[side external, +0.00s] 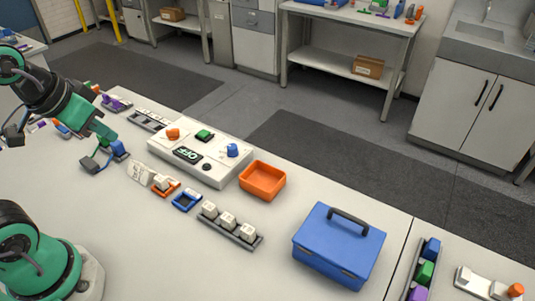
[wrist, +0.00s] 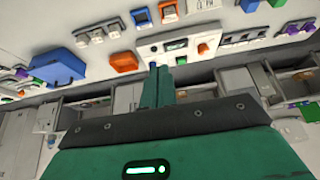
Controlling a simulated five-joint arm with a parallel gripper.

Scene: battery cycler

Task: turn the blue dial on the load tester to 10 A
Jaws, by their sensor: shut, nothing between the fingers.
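The load tester (side external: 221,178) is a white box on the bench, with a dark display (side external: 187,154) that reads OFF. Its blue dial (side external: 232,150) is on the right part of the top; I cannot read its pointer. The tester also shows in the wrist view (wrist: 190,32), with the blue dial (wrist: 153,66) just beyond my fingertips in the picture. My gripper (side external: 107,136) is shut and empty, left of the tester and well apart from the dial in the side view. Its closed green fingers also show in the wrist view (wrist: 161,72).
An orange knob (side external: 172,134) and a green switch (side external: 204,134) share the tester's top. An orange bin (side external: 262,181) stands close to its right. A blue toolbox (side external: 338,247) stands farther right. Small trays and a blue block (side external: 118,149) lie near my gripper.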

